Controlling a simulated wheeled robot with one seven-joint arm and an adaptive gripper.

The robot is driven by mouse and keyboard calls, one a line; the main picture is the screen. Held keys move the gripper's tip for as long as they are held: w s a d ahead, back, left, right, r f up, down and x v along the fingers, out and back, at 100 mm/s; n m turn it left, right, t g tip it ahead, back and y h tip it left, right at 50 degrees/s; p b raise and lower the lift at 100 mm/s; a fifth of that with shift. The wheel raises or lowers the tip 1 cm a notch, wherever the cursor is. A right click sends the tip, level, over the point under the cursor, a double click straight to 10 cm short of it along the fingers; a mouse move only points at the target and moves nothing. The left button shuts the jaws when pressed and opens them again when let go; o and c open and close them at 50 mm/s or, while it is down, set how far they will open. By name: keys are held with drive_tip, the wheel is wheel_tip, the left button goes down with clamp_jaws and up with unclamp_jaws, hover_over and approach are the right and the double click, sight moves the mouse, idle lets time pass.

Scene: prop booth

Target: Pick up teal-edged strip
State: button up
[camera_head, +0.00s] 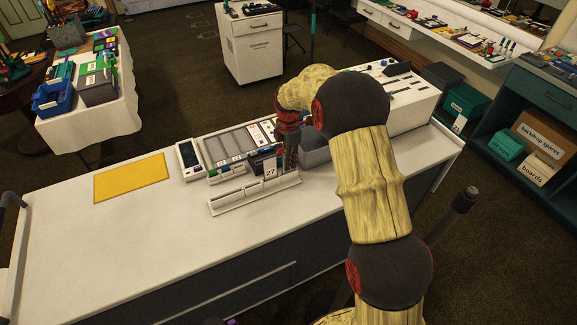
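My gripper (290,160) points down over the right end of the grey sorting tray (228,168), just behind a white slotted rack (237,200). Its fingers are small and dark here, so I cannot tell whether they are open or shut, or whether they hold anything. Pale strips (255,134) lie in the right-hand slots of the tray, close to the left of my gripper. I cannot make out a teal edge on any of them. My wrist and arm hide part of the counter behind and to the right.
A card marked 27 (270,167) stands at the rack. A white handheld device (188,158) and a yellow mat (131,178) lie to the left. A grey bin (315,150) and a white console (408,103) are to the right. The counter's front left (110,245) is clear.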

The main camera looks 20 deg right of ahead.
clamp_jaws()
wheel_tip(320, 180, up, 10)
drive_tip(key=shift+p, duration=0.9)
